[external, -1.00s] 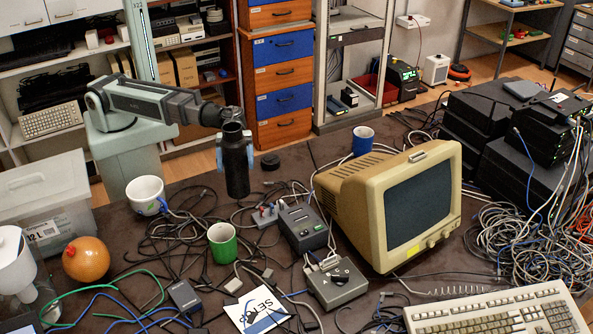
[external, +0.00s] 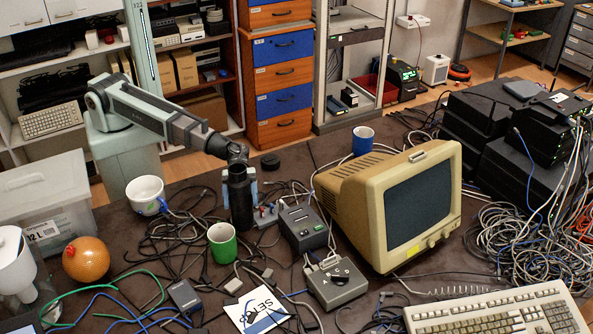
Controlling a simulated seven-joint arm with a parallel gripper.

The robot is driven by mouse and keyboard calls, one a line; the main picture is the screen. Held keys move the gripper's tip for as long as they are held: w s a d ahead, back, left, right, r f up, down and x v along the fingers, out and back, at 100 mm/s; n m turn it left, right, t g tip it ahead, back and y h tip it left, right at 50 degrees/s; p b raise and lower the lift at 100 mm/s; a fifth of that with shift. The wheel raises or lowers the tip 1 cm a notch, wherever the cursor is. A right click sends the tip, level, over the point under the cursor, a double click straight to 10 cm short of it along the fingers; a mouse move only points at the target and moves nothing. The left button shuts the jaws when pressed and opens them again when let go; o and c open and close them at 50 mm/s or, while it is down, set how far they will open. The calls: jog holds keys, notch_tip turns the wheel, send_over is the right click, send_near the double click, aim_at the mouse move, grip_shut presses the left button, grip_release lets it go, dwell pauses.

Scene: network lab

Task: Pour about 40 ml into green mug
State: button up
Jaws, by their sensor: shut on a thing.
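A dark bottle (external: 241,205) stands roughly upright behind the green mug. My gripper (external: 240,183) is shut on the bottle's upper part, with pale blue pieces at its sides. The bottle's open top is partly covered by the gripper. I cannot tell whether its bottom touches the table. The green mug (external: 223,245) stands upright on the table in front of the bottle and slightly left, apart from it. Its inside looks pale; any liquid level is too small to tell.
A white mug (external: 146,194) stands left and a blue mug (external: 363,141) at the back. A black cap (external: 270,161) lies behind the bottle. Cables and small boxes (external: 302,227) crowd the table. A beige monitor (external: 400,205) stands right; an orange ball-shaped thing (external: 86,259) sits left.

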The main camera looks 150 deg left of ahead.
aim_at(241, 212)
jog(key=shift+f, duration=2.05)
jog(key=shift+r, duration=0.15)
